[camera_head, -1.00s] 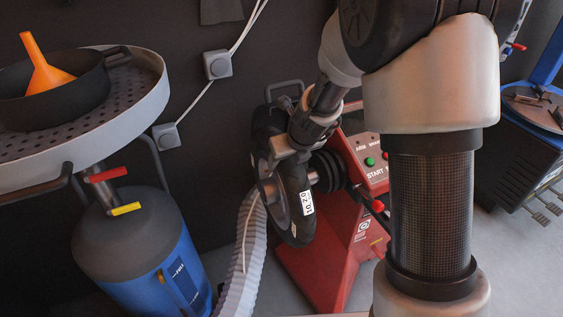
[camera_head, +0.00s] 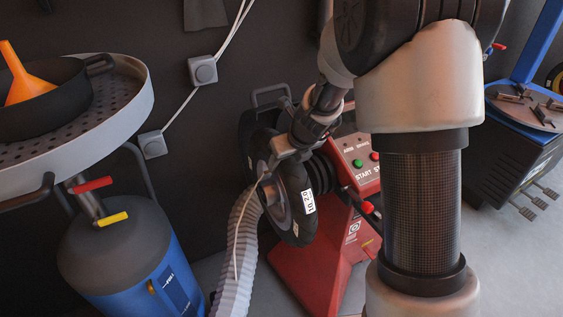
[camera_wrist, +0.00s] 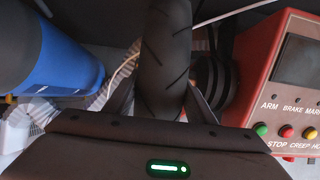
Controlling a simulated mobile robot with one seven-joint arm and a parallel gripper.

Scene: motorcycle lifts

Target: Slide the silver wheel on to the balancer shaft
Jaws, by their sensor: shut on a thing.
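The wheel (camera_head: 291,197) has a black tyre with a white label and a grey hub; it stands upright beside the red balancer (camera_head: 316,240). My gripper (camera_head: 290,152) reaches down over the top of the tyre and is shut on it. In the wrist view the tyre (camera_wrist: 165,62) is between my two fingers (camera_wrist: 160,100). The balancer's dark ribbed shaft part (camera_head: 322,174) is just right of the wheel, close to its side. The wheel's hub bore and the shaft end are not clearly visible, so I cannot tell whether the shaft is inside the wheel.
A blue tank (camera_head: 130,255) with a round perforated tray (camera_head: 130,112) stands at the left. A pale ribbed hose (camera_head: 237,255) runs just left of the wheel. A dark tyre changer (camera_head: 512,150) stands at the far right. The balancer's button panel (camera_wrist: 290,125) is close on the right.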

